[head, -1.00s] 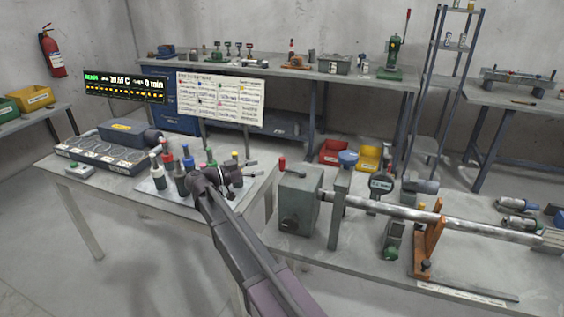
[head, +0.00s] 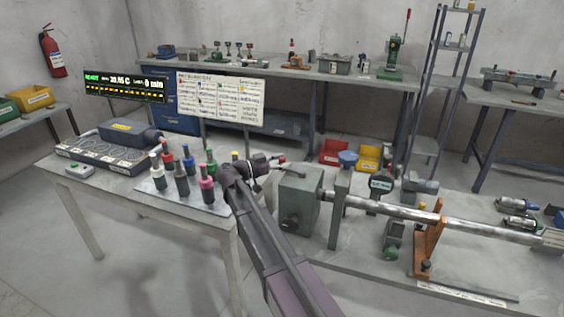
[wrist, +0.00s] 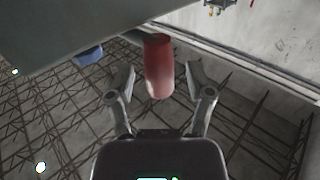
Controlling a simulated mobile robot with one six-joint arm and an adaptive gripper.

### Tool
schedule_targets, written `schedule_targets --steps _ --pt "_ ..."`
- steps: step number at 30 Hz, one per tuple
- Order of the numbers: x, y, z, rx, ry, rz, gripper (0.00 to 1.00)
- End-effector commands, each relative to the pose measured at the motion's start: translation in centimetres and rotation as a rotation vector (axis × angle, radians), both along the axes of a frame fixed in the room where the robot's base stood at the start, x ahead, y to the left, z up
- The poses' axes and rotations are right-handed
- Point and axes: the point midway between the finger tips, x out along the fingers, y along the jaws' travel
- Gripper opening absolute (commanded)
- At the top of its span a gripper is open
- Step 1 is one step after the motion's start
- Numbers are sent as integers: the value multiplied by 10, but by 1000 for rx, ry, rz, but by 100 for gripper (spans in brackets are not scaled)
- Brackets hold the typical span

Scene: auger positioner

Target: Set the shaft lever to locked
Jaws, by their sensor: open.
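The shaft lever's red grip (head: 282,159) stands above the left end of the grey housing (head: 300,200) on the right bench. In the wrist view the red grip (wrist: 158,68) lies between the spread fingers of my gripper (wrist: 160,84), with gaps on both sides. My gripper (head: 270,163) is open beside the lever in the head view and partly hides its lower part. The steel shaft (head: 400,214) runs right from the housing. I cannot read which setting the lever is in.
Several colored-top bottles (head: 181,180) stand on a tray on the left table, close to my arm. A post (head: 339,210), a dial gauge (head: 381,186) and an orange support (head: 428,245) stand along the shaft.

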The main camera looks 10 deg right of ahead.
Motion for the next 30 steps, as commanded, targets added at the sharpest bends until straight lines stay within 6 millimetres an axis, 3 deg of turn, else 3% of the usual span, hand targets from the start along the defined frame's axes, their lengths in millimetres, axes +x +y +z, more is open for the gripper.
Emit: schedule_targets --steps 3,10,30 --pt "0 0 0 0 0 0 67" --pt "0 0 0 0 0 0 0" --pt "-2 -8 0 -1 0 10 0"
